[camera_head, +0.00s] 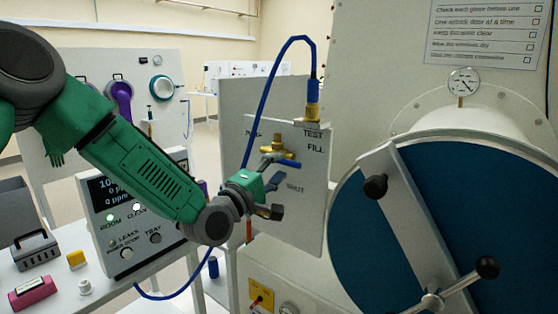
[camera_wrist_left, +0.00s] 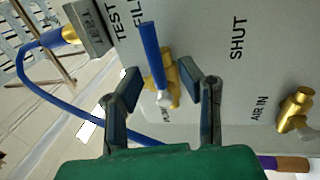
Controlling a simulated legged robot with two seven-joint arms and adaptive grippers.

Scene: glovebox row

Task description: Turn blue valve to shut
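The blue valve handle (camera_head: 287,163) sits on a brass valve body (camera_head: 272,145) on the grey panel. In the head view it points right, below the FILL label and above SHUT. In the left wrist view the blue handle (camera_wrist_left: 152,56) points up toward FILL, with SHUT to its right. My left gripper (camera_head: 276,186) is close in front of the valve. In the left wrist view its two fingers (camera_wrist_left: 165,80) are apart, one on each side of the valve, with visible gaps; I see no clear contact. My right gripper is not in view.
A blue hose (camera_head: 264,95) loops up to a brass fitting (camera_head: 312,98) above the valve. A large round blue door (camera_head: 365,240) with a bar and knobs stands right. A display box (camera_head: 112,225) is left, under my arm. A brass AIR IN fitting (camera_wrist_left: 294,108) is beside SHUT.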

